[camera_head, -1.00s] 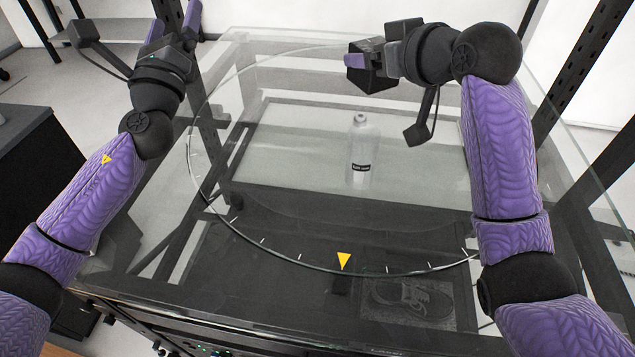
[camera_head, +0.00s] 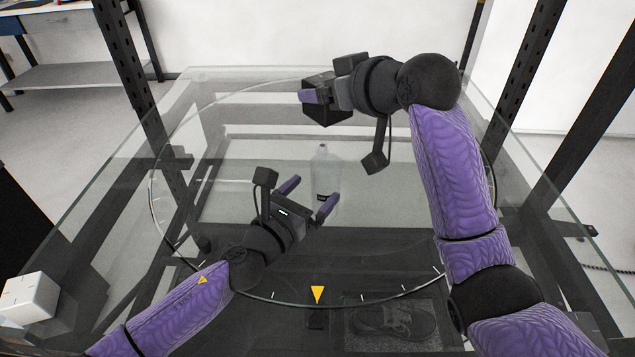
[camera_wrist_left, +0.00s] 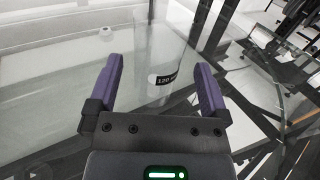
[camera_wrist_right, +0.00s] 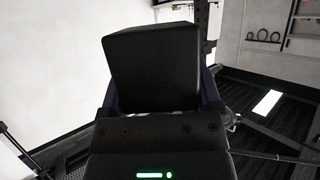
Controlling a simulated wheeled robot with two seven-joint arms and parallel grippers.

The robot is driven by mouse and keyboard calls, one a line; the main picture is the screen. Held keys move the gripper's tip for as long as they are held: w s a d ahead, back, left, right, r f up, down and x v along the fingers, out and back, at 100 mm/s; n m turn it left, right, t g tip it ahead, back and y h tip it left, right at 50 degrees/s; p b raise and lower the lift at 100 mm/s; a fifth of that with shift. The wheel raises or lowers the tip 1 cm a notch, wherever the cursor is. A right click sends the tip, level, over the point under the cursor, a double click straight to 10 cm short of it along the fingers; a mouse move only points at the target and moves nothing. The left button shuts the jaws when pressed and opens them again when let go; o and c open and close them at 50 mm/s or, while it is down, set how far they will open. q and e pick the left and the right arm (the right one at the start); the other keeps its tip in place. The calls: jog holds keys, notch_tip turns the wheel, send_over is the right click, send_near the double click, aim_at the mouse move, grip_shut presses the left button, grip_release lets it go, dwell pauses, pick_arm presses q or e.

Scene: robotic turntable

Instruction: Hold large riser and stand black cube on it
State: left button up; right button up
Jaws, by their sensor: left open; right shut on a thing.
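A yellow triangle (camera_head: 317,294) marks the turntable's near rim. A white block (camera_head: 30,298) is at the lower left. A shoe-like picture or object (camera_head: 395,322) lies at the front. Dark rack posts (camera_head: 133,75) stand behind the glass.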

aim_at(317, 186)
pick_arm(q)
jog(key=x, duration=0.5)
grip_shut()
pick_arm(e)
jog(key=shift+r+n+g+y, duration=0.4)
jog(key=shift+n+g+y, duration=0.1)
jog(key=shift+n, duration=0.1)
jog(key=shift+f, duration=0.1)
jog(key=shift+n+y, duration=0.3)
notch_tip(317, 186, down, 10)
jog(key=shift+r, duration=0.2)
